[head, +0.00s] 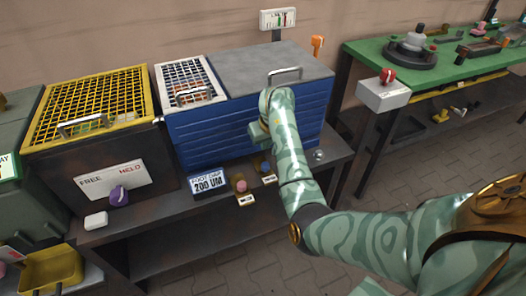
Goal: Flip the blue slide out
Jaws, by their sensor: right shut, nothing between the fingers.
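A small blue knob (265,167) stands on the front ledge of the dark bench with a white tag (269,180) before it; it looks like the blue slide, but its setting is too small to read. My right gripper (259,134) is in front of the ribbed blue cabinet (208,137), above and near the blue knob. It is shut and empty; my forearm partly hides its fingers. I cannot tell whether it touches the cabinet. My left gripper is not in view.
A pink knob (241,185) with a tag stands left of the blue one. A "200 UM" sign (208,181), a purple knob (118,195) on a FREE/HELD plate (104,178) and a yellow mesh lid (92,105) are further left. A green table (455,70) stands right.

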